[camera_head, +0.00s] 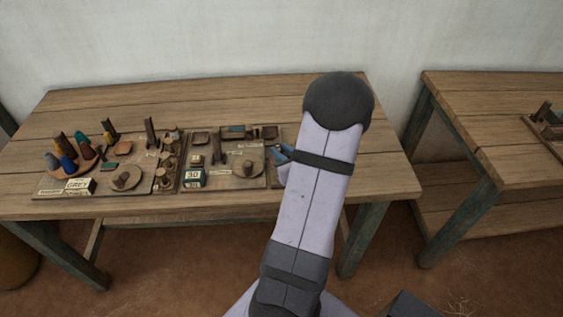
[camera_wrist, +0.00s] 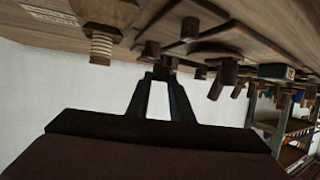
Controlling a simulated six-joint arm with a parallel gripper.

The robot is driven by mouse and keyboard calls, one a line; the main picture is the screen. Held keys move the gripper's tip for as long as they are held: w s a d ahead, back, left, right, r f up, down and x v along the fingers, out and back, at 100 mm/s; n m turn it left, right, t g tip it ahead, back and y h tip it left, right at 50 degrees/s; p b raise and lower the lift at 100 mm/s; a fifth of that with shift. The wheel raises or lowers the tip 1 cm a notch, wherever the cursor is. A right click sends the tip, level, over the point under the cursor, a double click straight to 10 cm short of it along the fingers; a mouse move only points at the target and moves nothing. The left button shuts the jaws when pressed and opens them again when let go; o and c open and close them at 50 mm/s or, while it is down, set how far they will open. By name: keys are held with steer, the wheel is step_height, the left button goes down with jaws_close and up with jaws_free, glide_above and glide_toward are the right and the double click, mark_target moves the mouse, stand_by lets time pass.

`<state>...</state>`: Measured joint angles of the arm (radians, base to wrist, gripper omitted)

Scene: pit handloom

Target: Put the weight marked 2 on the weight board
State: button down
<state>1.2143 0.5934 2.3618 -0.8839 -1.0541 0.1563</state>
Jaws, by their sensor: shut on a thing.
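My gripper (camera_head: 283,153) is at the right end of the wooden boards, partly hidden behind my arm. In the wrist view its two dark fingers (camera_wrist: 160,76) are shut on a small dark brown piece (camera_wrist: 163,65); no mark on it can be read. Several small brown weight-like pieces (camera_head: 163,171) stand in a column between the two boards. The right board (camera_head: 226,182), which carries a round disc (camera_head: 246,169) and a short post, may be the weight board; its label is too small to read.
The left board (camera_head: 52,190) holds coloured cones (camera_head: 66,164), a sign reading GREY (camera_head: 79,186) and a round wooden disc (camera_head: 123,179). A dark block marked 30 (camera_head: 192,178) stands near the middle. The table's back (camera_head: 210,98) is clear. A second table (camera_head: 490,105) is at the right.

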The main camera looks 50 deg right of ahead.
steer(key=shift+f, duration=0.25)
steer(key=shift+f, duration=2)
steer(key=shift+f, duration=0.1)
steer(key=c, duration=1.6)
jaws_free()
steer(key=shift+o, duration=0.2)
